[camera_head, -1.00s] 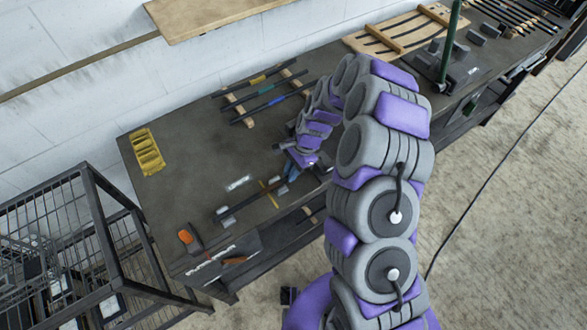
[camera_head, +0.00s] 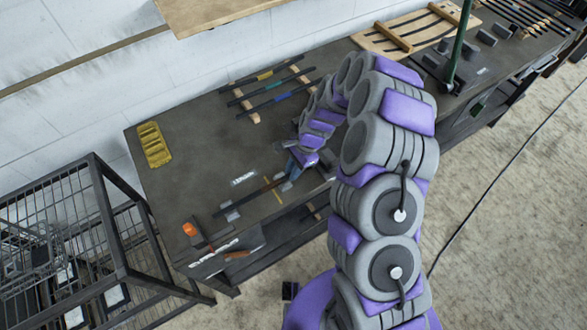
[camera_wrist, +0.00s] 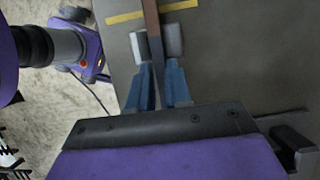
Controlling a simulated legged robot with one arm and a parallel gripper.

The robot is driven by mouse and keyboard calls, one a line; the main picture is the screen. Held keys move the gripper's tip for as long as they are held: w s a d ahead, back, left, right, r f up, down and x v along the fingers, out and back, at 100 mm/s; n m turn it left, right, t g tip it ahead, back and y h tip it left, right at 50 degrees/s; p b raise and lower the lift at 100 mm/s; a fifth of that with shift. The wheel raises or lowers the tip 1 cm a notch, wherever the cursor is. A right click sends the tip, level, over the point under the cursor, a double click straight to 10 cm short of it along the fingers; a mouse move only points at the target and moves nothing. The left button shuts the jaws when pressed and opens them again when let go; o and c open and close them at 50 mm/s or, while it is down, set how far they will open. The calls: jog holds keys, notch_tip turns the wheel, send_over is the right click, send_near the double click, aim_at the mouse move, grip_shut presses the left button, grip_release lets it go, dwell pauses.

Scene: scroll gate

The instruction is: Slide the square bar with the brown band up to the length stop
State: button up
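The square bar with the brown band (camera_wrist: 151,14) runs away from my gripper in the wrist view, and its brown part shows near the top edge. In the head view the dark bar (camera_head: 255,197) lies along the front of the bench. My gripper (camera_wrist: 156,66) straddles the bar with a blue finger on each side. It also shows in the head view (camera_head: 294,167). Whether the fingers press on the bar is unclear. Small grey blocks flank the bar just beyond the fingers. I cannot make out the length stop for certain.
A yellow line (camera_wrist: 125,17) crosses the bench under the bar. Other banded bars (camera_head: 275,92) lie on wooden rests behind. Yellow gloves (camera_head: 153,145) and an orange-ended item (camera_head: 189,229) lie to the left. A wire cage cart (camera_head: 105,225) stands beside the bench.

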jog(key=p+v, duration=0.1)
jog(key=v, duration=1.5)
jog(key=shift+p, duration=0.4)
jog(key=shift+w+d+r, duration=0.15)
jog(key=shift+r, duration=0.5)
